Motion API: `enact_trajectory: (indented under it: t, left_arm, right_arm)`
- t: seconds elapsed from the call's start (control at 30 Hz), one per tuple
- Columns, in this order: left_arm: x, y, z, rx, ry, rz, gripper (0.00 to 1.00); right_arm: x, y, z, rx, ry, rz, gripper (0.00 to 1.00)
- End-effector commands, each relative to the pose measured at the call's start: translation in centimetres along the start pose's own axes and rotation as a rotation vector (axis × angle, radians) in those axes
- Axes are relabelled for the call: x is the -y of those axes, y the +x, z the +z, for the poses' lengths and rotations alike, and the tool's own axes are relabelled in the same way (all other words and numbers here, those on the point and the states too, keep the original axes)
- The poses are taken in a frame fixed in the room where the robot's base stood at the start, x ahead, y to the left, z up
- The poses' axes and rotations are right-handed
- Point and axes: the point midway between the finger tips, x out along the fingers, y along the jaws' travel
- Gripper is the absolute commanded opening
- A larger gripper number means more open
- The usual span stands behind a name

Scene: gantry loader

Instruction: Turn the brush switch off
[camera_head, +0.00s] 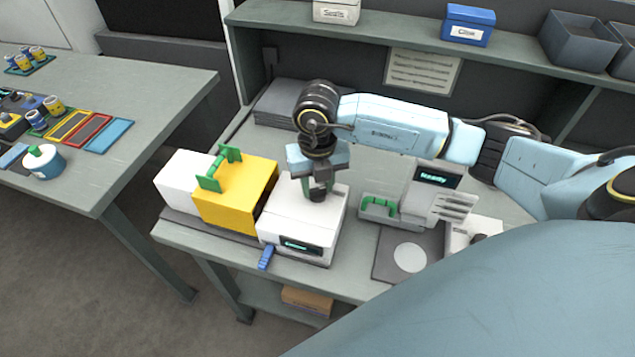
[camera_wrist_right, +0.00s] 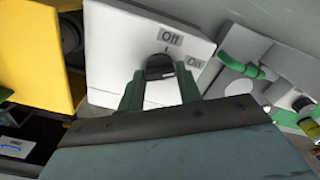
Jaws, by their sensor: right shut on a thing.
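The switch is a dark knob (camera_wrist_right: 160,66) on the white top of a box, with an "Off" label (camera_wrist_right: 170,38) and an "On" label (camera_wrist_right: 195,62) beside it. My right gripper (camera_wrist_right: 160,80) has its green fingers on either side of the knob, shut on it. Which label the knob points to is hard to tell. In the head view the white box (camera_head: 290,226) has a lit display on its front, and my right gripper (camera_head: 317,194) reaches down onto its top, hiding the knob. My left gripper is not in view.
A yellow box (camera_head: 235,205) with a green handle (camera_head: 212,172) stands left of the white box. A grey machine (camera_head: 425,195) reading "Ready" stands to the right. A blue tab (camera_head: 266,258) sticks out at the white box's front. A shelf (camera_head: 400,40) runs behind.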

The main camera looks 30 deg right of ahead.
Motion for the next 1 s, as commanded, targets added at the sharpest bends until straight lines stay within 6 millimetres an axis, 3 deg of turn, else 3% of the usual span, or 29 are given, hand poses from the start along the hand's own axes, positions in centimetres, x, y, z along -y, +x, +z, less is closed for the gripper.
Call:
enact_trajectory:
  t: [0.27,1.0]
  left_arm:
    - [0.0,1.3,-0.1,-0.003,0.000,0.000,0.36]
    - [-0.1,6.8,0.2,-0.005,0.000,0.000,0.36]
  right_arm:
    - [0.0,0.1,0.1,0.002,-0.144,0.000,0.12]
    - [0.0,0.2,0.1,0.003,-0.805,-0.001,0.12]
